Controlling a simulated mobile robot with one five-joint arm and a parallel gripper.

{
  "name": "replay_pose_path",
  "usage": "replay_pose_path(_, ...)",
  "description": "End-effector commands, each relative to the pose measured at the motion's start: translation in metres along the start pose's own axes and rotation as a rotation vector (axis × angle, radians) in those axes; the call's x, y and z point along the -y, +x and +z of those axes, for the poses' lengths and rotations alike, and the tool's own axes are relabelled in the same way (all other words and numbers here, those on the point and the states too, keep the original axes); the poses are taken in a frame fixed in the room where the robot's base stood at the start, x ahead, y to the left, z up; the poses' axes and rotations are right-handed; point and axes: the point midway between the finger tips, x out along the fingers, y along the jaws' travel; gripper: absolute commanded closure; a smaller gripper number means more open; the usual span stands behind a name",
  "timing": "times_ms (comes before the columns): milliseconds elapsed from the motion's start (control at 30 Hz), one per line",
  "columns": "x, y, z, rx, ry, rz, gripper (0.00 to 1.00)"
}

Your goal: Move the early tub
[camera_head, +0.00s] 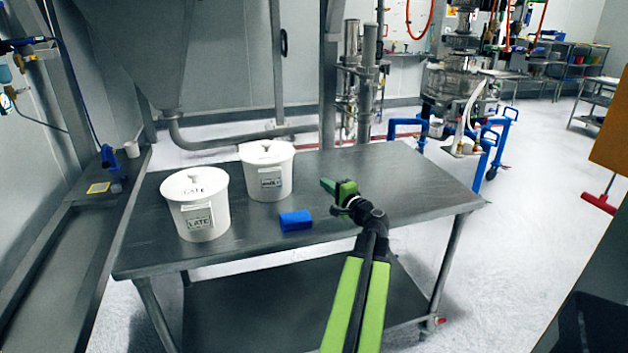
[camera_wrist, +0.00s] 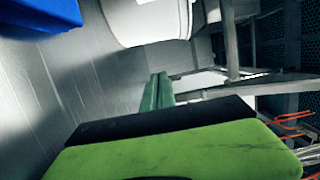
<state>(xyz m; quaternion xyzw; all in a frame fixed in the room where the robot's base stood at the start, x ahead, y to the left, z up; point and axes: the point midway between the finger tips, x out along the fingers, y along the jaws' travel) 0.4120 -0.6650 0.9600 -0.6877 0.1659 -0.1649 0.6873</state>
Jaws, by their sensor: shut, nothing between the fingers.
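Two white lidded tubs stand upright on the grey metal table (camera_head: 400,185). The front left tub (camera_head: 197,215) bears a label reading LATE. The tub behind it to the right (camera_head: 266,178) has a label too small to read surely, perhaps EARLY. My gripper (camera_head: 327,185) is shut and empty above the table, right of that tub and apart from it. In the wrist view the shut green fingers (camera_wrist: 157,92) show below the lower part of a white tub (camera_wrist: 150,22).
A blue block (camera_head: 295,221) lies on the table in front of the tubs; it also shows in the wrist view (camera_wrist: 45,12). The right side of the tabletop is clear. A steel hopper (camera_head: 140,40) hangs behind the table. A blue-framed machine (camera_head: 455,90) stands behind right.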

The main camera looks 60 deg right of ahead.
Motion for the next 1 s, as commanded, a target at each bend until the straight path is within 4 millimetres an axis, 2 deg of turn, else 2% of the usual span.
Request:
replay_pose_path(33, 0.0, -0.015, 0.003, -0.002, 0.0, 0.0, 1.0)
replay_pose_path(100, 0.0, -0.028, 0.004, 0.0, 0.0, 0.0, 1.0)
replay_pose_path(233, 0.0, -0.044, 0.003, 0.002, 0.0, 0.0, 1.0)
replay_pose_path(667, 0.002, -0.049, 0.004, 0.005, 0.0, 0.0, 1.0)
replay_pose_path(767, 0.015, -0.049, 0.004, 0.005, 0.0, 0.0, 1.0)
replay_pose_path(1000, 0.061, -0.049, 0.004, 0.005, 0.0, 0.0, 1.0)
